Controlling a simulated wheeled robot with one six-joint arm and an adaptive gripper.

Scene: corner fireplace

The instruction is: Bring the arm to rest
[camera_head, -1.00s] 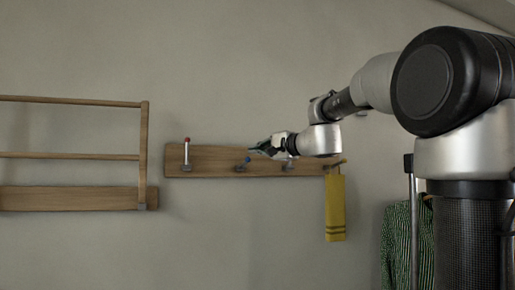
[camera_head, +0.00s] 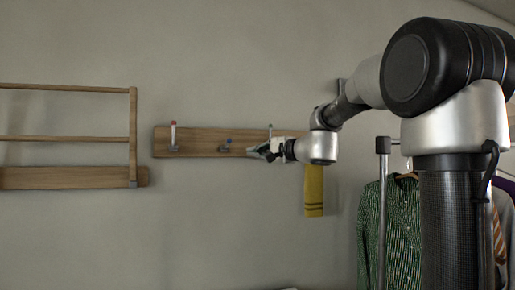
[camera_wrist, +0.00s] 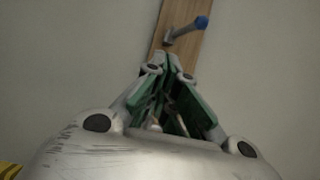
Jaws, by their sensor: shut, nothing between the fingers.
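My gripper (camera_head: 262,152) is in front of the wooden peg board on the wall, just right of the blue-tipped peg in the head view. Its fingers are shut and hold nothing. In the wrist view the closed green-padded fingers (camera_wrist: 166,72) point toward the board (camera_wrist: 182,14), with the blue-tipped peg (camera_wrist: 187,30) just beyond them. My arm reaches out from the right, bent at the elbow. Part of the board behind the gripper and wrist is hidden.
The peg board (camera_head: 196,141) also carries a red-tipped peg (camera_head: 173,136). A yellow cloth (camera_head: 314,190) hangs at its right end. A wooden rack (camera_head: 70,177) is on the wall at left. A rail with a green patterned shirt (camera_head: 402,225) and other clothes stands at right, near my arm.

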